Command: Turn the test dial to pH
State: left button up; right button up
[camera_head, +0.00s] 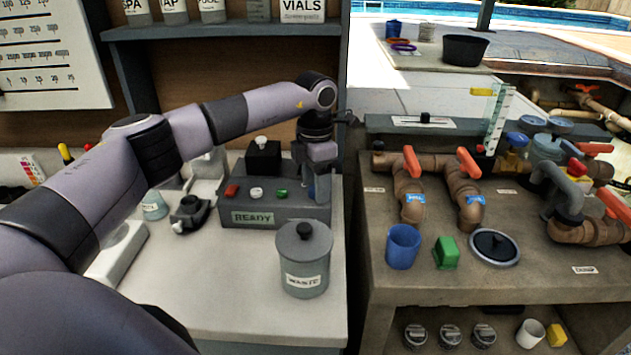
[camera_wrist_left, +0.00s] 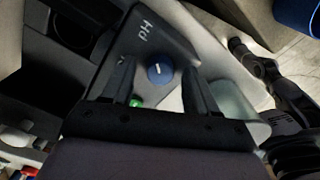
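The test dial is a round blue knob (camera_wrist_left: 160,73) with a short white line, on a dark panel in the left wrist view. The white letters "pH" (camera_wrist_left: 145,33) are printed beside it; the line lies crosswise and does not clearly point at them. My left gripper (camera_wrist_left: 156,70) is open, with one finger on each side of the knob; I cannot tell whether they touch it. In the head view the left gripper (camera_head: 321,186) points down at the right end of the grey tester box (camera_head: 268,210) marked READY, and the knob is mostly hidden. My right gripper is not in view.
Red, white and green buttons (camera_head: 256,193) sit on the box left of the gripper. A lidded WASTE canister (camera_head: 304,262) stands just in front. A shelf (camera_head: 220,28) is above the arm. The bench front left of the canister is clear.

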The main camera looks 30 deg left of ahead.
pick_arm(q)
notch_tip(320, 180, up, 7)
jog(key=shift+r+b, duration=0.1)
jog(key=shift+b, duration=0.5)
jog(key=shift+s+d, duration=0.1)
dwell(0.4)
